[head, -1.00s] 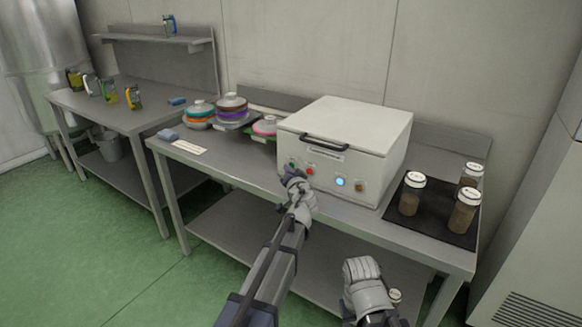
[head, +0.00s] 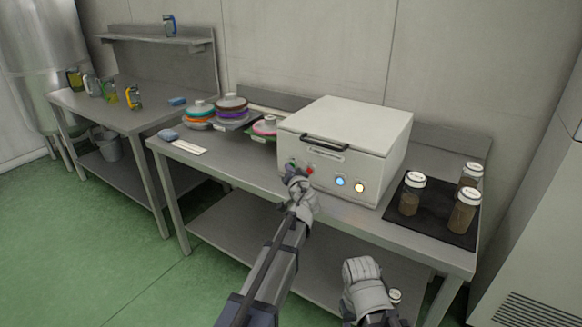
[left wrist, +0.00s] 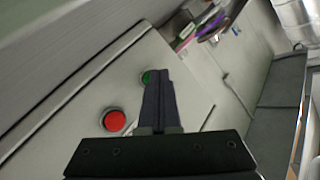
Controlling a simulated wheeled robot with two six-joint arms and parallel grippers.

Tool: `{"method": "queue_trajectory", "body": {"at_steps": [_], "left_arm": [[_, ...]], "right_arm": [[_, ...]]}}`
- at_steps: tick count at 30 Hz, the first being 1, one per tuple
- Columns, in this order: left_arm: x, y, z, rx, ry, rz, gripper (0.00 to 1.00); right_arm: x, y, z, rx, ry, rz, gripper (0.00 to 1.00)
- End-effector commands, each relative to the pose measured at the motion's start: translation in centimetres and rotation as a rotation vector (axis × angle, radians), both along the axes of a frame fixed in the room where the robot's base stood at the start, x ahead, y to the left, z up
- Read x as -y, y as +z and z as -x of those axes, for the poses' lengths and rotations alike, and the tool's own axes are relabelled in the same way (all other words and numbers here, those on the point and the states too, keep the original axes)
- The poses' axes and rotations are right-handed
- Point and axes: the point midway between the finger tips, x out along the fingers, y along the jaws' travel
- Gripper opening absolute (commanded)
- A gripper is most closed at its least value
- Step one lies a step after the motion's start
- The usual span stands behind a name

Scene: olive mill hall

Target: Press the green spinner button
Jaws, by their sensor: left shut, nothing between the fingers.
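The spinner is a white box (head: 345,130) with a dark handle on its lid and a row of buttons and lamps on its front. The green button (left wrist: 147,76) is at the left end of that row, partly hidden by my fingers in the left wrist view. The red button (head: 310,171) is beside it, and it also shows in the left wrist view (left wrist: 115,120). My left gripper (head: 290,172) is shut and empty, its tips at the green button; I cannot tell whether they touch. My right gripper (head: 361,268) hangs low before the bench, its fingers unclear.
A blue lamp (head: 340,182) and a bright amber lamp (head: 359,187) are on the panel. Several brown-filled jars stand on a black mat (head: 428,222) to the right. Stacked coloured discs (head: 232,105) are left of the spinner. A second bench (head: 130,118) stands at left.

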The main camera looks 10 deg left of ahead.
Motion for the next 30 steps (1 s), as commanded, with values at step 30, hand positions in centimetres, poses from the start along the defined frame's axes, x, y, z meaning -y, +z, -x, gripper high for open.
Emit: {"method": "queue_trajectory", "body": {"at_steps": [30], "left_arm": [[-1.0,0.0,2.7,0.000,0.000,0.000,0.00]], "right_arm": [[0.0,0.0,0.0,0.000,0.000,0.000,0.50]]}}
